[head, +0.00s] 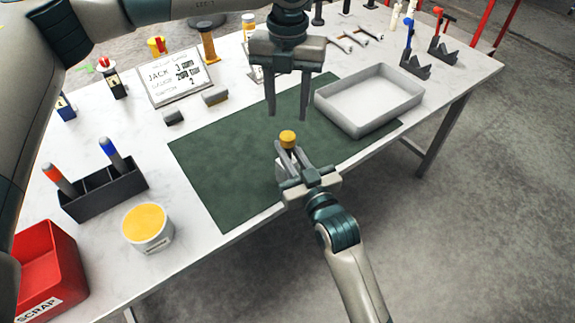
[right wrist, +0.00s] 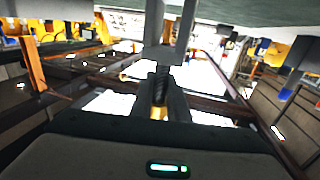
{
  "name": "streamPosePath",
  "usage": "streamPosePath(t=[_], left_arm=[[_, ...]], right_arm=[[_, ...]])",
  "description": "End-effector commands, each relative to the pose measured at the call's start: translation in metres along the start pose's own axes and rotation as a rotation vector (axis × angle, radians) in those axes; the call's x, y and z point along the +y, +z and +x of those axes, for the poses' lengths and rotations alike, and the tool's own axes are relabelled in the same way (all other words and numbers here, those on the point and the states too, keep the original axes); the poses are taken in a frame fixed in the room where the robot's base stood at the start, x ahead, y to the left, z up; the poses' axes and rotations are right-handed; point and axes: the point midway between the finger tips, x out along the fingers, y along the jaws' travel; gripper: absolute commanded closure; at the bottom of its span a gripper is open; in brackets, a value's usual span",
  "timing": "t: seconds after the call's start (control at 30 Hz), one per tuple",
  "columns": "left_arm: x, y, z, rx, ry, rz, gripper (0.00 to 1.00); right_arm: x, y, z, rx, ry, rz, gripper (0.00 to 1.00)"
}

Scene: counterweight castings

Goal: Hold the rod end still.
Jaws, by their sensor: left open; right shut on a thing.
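My right gripper (head: 289,153) is shut on a small upright piece with a yellow top (head: 288,138), over the front part of the green mat (head: 215,165). I cannot tell for sure that this piece is the rod end. In the right wrist view, a dark threaded rod (right wrist: 161,84) shows at the fingers, with a grey block above it; the fingers hide part of it. My left gripper (head: 288,117) is open and empty, pointing down above the mat, just behind the yellow top and apart from it in the picture.
A black holder (head: 105,190) with two handles, a yellow-filled tub (head: 147,228) and a red scrap bin (head: 48,262) are at left. A sign (head: 178,78) and small parts stand behind. Most of the mat is bare.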

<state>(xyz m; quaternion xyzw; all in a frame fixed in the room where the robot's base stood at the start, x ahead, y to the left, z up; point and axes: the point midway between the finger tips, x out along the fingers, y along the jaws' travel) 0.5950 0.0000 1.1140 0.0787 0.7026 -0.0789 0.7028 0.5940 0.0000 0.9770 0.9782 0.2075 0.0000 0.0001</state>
Motion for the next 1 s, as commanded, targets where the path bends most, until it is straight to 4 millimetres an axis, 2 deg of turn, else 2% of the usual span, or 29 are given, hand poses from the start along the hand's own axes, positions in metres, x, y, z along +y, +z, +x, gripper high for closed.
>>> streamPosePath(t=[0.6,0.8,1.0], left_arm=[[0.0001,-0.0001,0.0,0.0,0.0,-0.936,0.58],[0.0002,-0.0002,0.0002,0.001,0.0,-1.149,0.58],[0.0002,-0.0002,0.0002,0.001,0.0,-1.239,0.58]], right_arm=[[-0.0001,0.001,-0.0002,-0.002,0.0,0.0,1.0],[-0.0001,0.001,-0.0002,-0.002,0.0,0.0,1.0],[-0.0001,0.0011,-0.0002,-0.002,0.0,0.0,1.0]])
